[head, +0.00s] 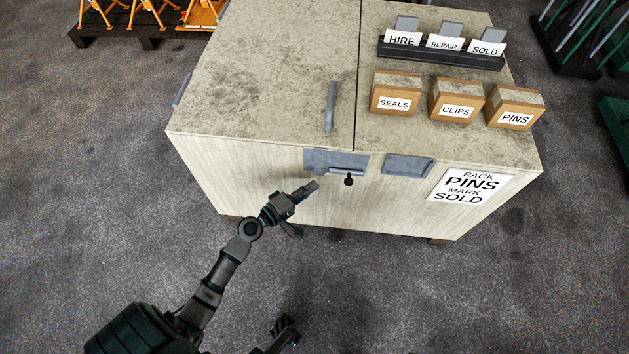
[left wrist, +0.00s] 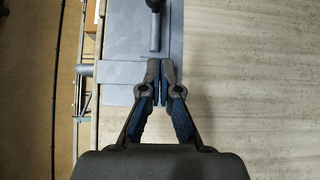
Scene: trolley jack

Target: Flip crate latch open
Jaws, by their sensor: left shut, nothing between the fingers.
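The crate (head: 250,170) is a large pale box with a worn lid. A grey latch plate (head: 322,158) is on its front face just below the lid edge. A grey lever with a dark knob (head: 348,180) lies along the plate; the knob also shows at the top of the left wrist view (left wrist: 155,5). My left gripper (head: 313,187) is in front of the plate, shut and empty. In the left wrist view its fingertips (left wrist: 160,68) are close to the near end of the lever (left wrist: 155,38); contact cannot be told. A dark part at the bottom may be my right gripper (head: 284,334).
A second grey plate (head: 408,165) and a "PACK PINS MARK SOLD" sign (head: 470,187) are on the front. A grey handle (head: 330,108), boxes marked SEALS (head: 395,104), CLIPS (head: 457,111) and PINS (head: 514,118), and a card holder (head: 440,54) are on top. Floor in front is clear.

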